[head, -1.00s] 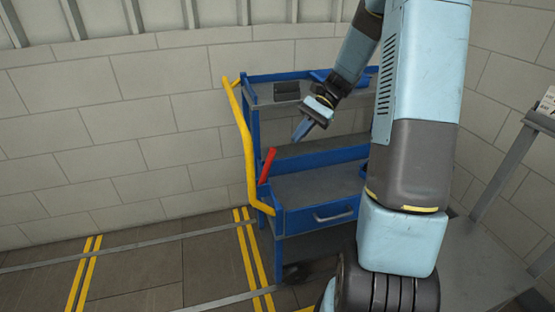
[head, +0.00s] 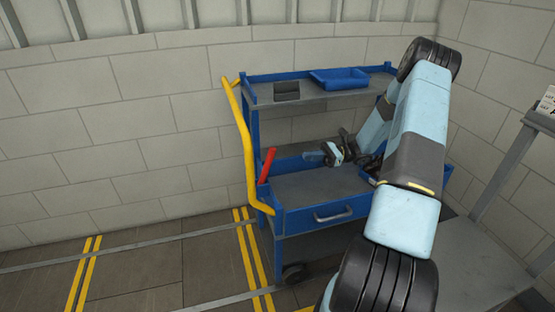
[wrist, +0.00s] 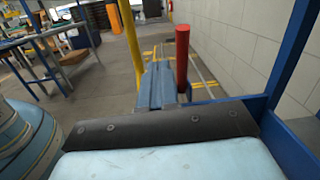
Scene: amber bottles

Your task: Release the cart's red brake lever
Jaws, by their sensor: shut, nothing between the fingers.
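The red brake lever (head: 267,165) stands tilted at the left end of the blue cart (head: 330,214), beside the yellow handle (head: 246,140). My gripper (head: 312,156) is over the cart's lower deck, to the right of the lever and apart from it. Its fingers are shut and empty, pointing left toward the lever. In the wrist view the shut fingers (wrist: 158,85) point ahead, with the red lever (wrist: 182,58) just right of their tips and the yellow handle (wrist: 132,40) to their left.
A blue tray (head: 340,78) and a dark box (head: 286,91) sit on the cart's top shelf, above my gripper. A blue corner post (wrist: 290,60) stands close on the right in the wrist view. A grey table (head: 500,165) stands at the right.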

